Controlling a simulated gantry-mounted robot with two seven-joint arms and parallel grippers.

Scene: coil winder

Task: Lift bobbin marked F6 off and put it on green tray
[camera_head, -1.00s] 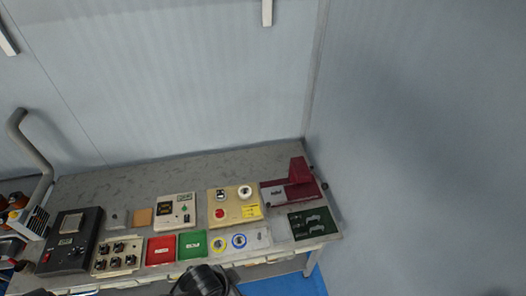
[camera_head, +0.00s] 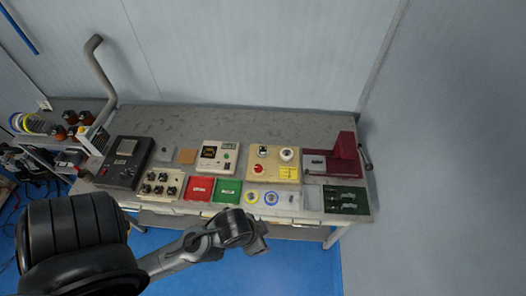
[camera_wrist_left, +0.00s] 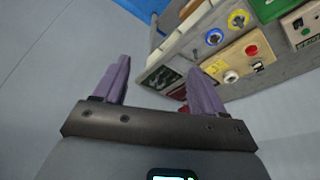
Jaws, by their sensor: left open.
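The green tray (camera_head: 227,191) lies near the front of the bench, right of a red tray (camera_head: 200,188); it also shows at the top of the left wrist view (camera_wrist_left: 269,9). No F6 mark is readable. Small round parts with a yellow ring (camera_head: 251,196) and a blue ring (camera_head: 270,198) sit on a grey plate right of the green tray. A cream rack (camera_head: 160,186) holds several dark parts. My left gripper (camera_head: 260,238) is in front of the bench, apart from everything; in the left wrist view (camera_wrist_left: 160,88) its purple fingers are spread and empty. My right gripper is out of view.
A cream unit (camera_head: 274,176) with a red knob and white spool stands behind the ringed parts. A maroon machine (camera_head: 344,158) stands at the right by the wall. A black box (camera_head: 126,162) is at the left. Blue floor (camera_head: 290,270) in front is clear.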

